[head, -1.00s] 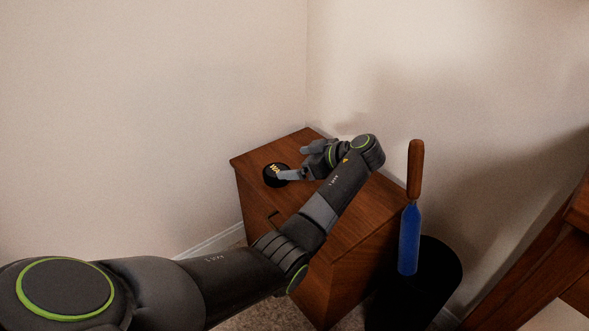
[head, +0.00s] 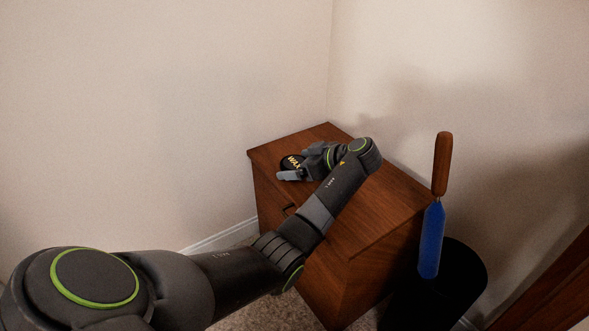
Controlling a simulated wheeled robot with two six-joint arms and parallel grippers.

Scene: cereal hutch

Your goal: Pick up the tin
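The tin (head: 290,161) is round and black with yellow lettering on its lid. It sits on the top of the wooden cabinet (head: 365,214), near its left edge. My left gripper (head: 292,164) reaches over the cabinet top from the right, with its grey fingers spread. The tin lies between the fingers, and the near finger covers part of its front edge. I cannot tell whether either finger touches it. My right gripper is not in the head view.
A black bin (head: 462,275) stands right of the cabinet. A blue tool with a wooden handle (head: 442,165) stands upright by it. Walls close in the back and right. A dark wooden piece of furniture (head: 555,290) is at the lower right.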

